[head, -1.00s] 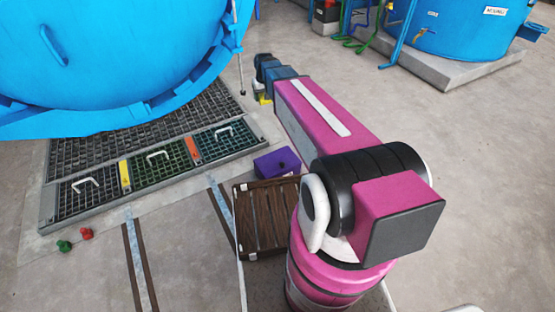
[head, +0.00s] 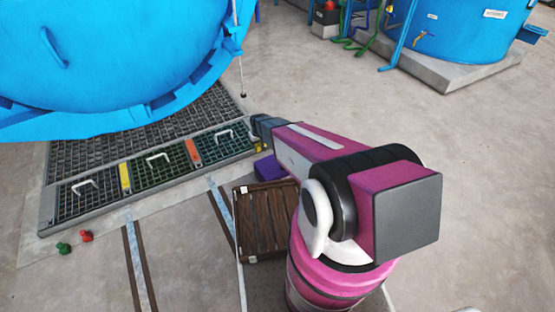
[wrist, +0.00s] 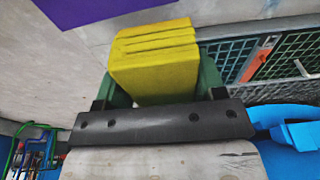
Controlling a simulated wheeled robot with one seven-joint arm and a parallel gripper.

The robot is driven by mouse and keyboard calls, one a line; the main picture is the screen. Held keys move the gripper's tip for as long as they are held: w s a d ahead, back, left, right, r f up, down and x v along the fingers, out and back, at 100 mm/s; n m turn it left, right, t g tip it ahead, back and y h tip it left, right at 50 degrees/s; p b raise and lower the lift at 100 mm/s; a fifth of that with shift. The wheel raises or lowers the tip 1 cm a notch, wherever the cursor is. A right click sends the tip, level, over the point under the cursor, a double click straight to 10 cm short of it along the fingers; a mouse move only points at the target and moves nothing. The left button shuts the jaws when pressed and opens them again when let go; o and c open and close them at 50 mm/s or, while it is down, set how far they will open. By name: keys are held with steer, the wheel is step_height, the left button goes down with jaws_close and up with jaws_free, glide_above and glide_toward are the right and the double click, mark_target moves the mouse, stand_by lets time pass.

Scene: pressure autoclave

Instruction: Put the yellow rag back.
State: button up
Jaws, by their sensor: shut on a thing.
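The yellow rag (wrist: 155,58) is a folded, layered block in the wrist view. My gripper (wrist: 158,88) is shut on it, with a green finger on each side. In the head view my gripper (head: 257,133) is at the right end of the floor grating, near the purple box (head: 269,168). Little of the rag can be made out there. The purple box also shows at the top left of the wrist view (wrist: 78,8).
Floor gratings (head: 140,160) with white handles, a yellow strip (head: 125,179) and an orange strip (head: 192,151) lie below the large blue vessel (head: 110,60). A dark wooden slatted crate (head: 265,220) stands by my base. Open floor (head: 340,75) lies behind my arm.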

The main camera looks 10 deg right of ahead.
steer(key=shift+s+d+f, duration=0.3)
steer(key=shift+d+f, duration=1.4)
steer(key=shift+s+d+f, duration=0.3)
steer(key=shift+d+f, duration=1.35)
steer(key=shift+s+d+f, duration=0.3)
steer(key=shift+d+f, duration=1.4)
steer(key=shift+f, duration=0.5)
steer(key=o, duration=0.8)
steer(key=shift+o, duration=0.2)
step_height(320, 180, up, 13)
steer(key=s, duration=0.2)
steer(key=s+r+m+g, duration=0.1)
steer(key=s+r, duration=0.8)
steer(key=r, duration=0.4)
steer(key=s+r+m, duration=0.2)
steer(key=s+r, duration=0.8)
steer(key=r, duration=0.4)
steer(key=shift+m+g+h, duration=0.3)
steer(key=shift+g, duration=0.1)
